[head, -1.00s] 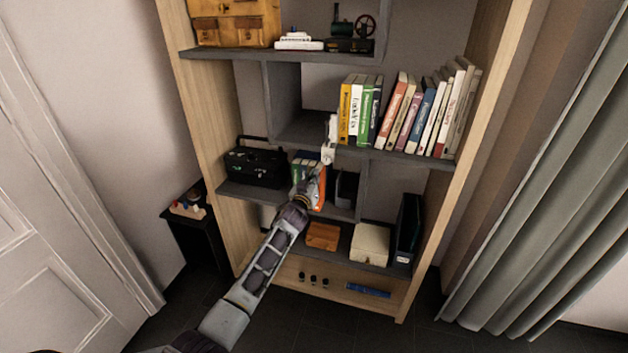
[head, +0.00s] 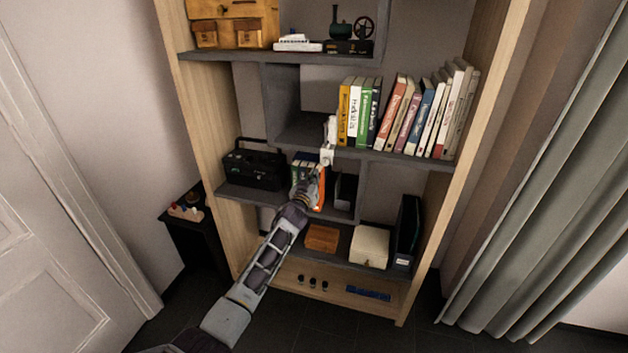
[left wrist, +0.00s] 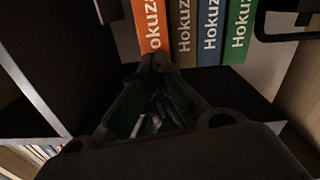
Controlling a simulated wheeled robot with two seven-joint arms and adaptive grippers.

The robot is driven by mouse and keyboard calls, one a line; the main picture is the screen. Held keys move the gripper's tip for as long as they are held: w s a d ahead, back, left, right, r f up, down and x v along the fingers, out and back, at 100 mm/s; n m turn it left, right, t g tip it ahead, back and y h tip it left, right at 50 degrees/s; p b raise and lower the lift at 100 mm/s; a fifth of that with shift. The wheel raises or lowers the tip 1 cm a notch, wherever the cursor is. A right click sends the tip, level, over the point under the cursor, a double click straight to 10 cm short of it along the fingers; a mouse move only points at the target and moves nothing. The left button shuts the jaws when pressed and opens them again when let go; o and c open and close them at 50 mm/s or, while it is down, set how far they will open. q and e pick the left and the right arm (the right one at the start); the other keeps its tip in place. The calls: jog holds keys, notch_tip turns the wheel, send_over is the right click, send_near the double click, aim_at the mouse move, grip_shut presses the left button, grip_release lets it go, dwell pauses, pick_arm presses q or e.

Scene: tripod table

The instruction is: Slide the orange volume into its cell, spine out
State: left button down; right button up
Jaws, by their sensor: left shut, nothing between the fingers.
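The orange volume (head: 319,192) stands at the right end of a short row of books on the middle-left shelf, partly hidden by my left arm in the head view. The left wrist view, which is upside down, shows its orange spine (left wrist: 149,24) facing out beside brown, blue and green spines. A dark panel is on its other side. My left gripper (left wrist: 152,62) is shut and empty, its fingertips close in front of the orange spine's end. I cannot tell whether they touch it, or whether the spine is flush with the others. My right gripper is not in view.
A black radio (head: 254,168) stands left of the row. A dark divided cell (head: 345,190) lies to the right. A leaning row of books (head: 420,115) fills the shelf above. A wooden box (head: 322,238) and a cream box (head: 370,247) sit below.

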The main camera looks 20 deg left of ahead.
pick_arm(q)
jog(key=shift+w+b, duration=0.45)
jog(key=shift+w, duration=0.35)
dwell(0.6)
jog(key=shift+s, duration=0.15)
jog(key=s+p, duration=0.2)
jog(key=shift+s, duration=0.35)
dwell(0.3)
jog(key=shift+s, duration=0.15)
dwell(0.4)
jog(key=s, duration=0.7)
jog(key=shift+s+a, duration=0.2)
jog(key=shift+s, duration=0.15)
dwell(0.3)
dwell(0.4)
